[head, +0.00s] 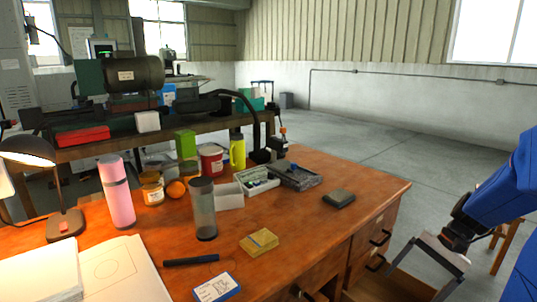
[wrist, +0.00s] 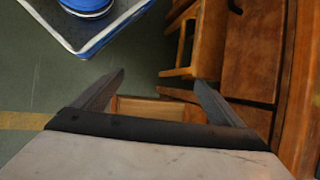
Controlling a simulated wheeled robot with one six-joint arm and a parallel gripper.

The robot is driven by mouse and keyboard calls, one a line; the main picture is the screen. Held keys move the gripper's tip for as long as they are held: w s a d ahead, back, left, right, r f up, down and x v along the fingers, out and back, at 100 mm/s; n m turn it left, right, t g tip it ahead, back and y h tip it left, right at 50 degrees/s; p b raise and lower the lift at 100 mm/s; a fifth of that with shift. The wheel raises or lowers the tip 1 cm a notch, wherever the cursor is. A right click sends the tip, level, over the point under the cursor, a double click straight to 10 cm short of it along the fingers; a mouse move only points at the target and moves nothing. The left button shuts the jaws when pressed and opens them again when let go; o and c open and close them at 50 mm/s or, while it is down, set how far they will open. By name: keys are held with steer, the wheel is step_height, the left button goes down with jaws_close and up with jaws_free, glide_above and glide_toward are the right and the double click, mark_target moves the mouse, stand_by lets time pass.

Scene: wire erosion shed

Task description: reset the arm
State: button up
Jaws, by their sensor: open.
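My blue arm (head: 500,190) comes in from the right edge of the head view. My gripper (head: 428,272) hangs off the right end of the desk, in front of its drawers and lower than the desktop. In the wrist view my gripper (wrist: 159,78) has its two dark fingers spread well apart, with nothing between them. Wooden drawer parts (wrist: 150,108) show beyond and below the fingers. The exact gap between the gripper and the desk is hard to tell.
The wooden desk (head: 300,230) holds a pink bottle (head: 117,192), a grey tumbler (head: 203,210), a yellow box (head: 259,241), a dark block (head: 339,198), and a lamp (head: 30,150). A wooden stool (head: 508,235) stands behind my arm. The floor (head: 400,130) behind the desk is clear.

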steer(key=s+a+r+n+t+h, duration=0.5)
steer(key=s+a+r+n, duration=0.4)
steer(key=s+a, duration=0.3)
steer(key=shift+s+r+n+h, duration=0.35)
steer(key=shift+s+h, duration=0.15)
steer(key=shift+s, duration=0.2)
